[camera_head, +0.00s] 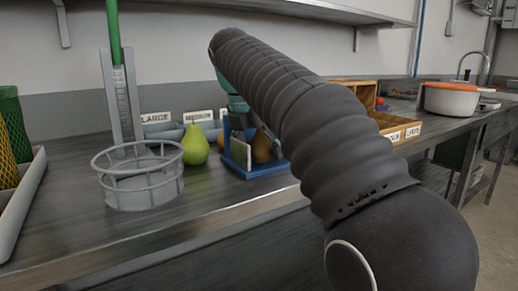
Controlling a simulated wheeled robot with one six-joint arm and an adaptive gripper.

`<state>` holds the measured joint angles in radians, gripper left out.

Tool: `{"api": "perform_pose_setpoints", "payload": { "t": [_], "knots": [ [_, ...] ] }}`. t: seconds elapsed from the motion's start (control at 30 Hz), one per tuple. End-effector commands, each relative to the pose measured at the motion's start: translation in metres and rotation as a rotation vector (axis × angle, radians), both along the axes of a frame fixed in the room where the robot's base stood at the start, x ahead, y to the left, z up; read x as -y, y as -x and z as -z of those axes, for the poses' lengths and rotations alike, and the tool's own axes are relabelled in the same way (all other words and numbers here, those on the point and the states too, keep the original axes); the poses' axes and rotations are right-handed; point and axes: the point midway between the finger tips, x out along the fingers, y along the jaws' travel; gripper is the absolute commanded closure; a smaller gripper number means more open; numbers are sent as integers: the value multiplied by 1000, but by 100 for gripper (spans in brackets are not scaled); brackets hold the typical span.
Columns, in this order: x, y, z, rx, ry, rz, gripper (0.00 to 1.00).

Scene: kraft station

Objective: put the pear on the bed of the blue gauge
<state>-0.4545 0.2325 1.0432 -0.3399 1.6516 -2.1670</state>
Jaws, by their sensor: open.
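A green pear (195,145) stands upright on the bench, just right of a grey wire basket. The blue gauge (253,170) stands to its right, with a blue base and a pale upright plate. A brown, pear-shaped fruit (262,147) shows at the gauge's right side; I cannot tell whether it rests on the bed or behind it. My gripper (237,118) is open, pointing down over the gauge's left part, right of the green pear and apart from it. My arm hides part of it, and its fingertips are hard to make out.
The round grey basket (140,190) stands at the front left beside a tall grey scale with a green post (113,35). Blue-grey bins with size labels (198,117) line the back. A shelf hangs above.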

Motion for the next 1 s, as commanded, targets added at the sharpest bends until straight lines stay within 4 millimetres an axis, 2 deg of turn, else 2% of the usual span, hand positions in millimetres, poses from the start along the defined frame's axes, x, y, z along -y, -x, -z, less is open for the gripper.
{"api": "perform_pose_setpoints", "payload": {
  "t": [0.17,0.4,0.7,1.0],
  "knots": [
    [-3,4,-16,1,0,0,10],
    [-12,17,-53,2,-1,-2,10],
    [-16,23,-70,1,0,0,10],
    [-16,24,-72,0,0,0,10]
  ]
}}
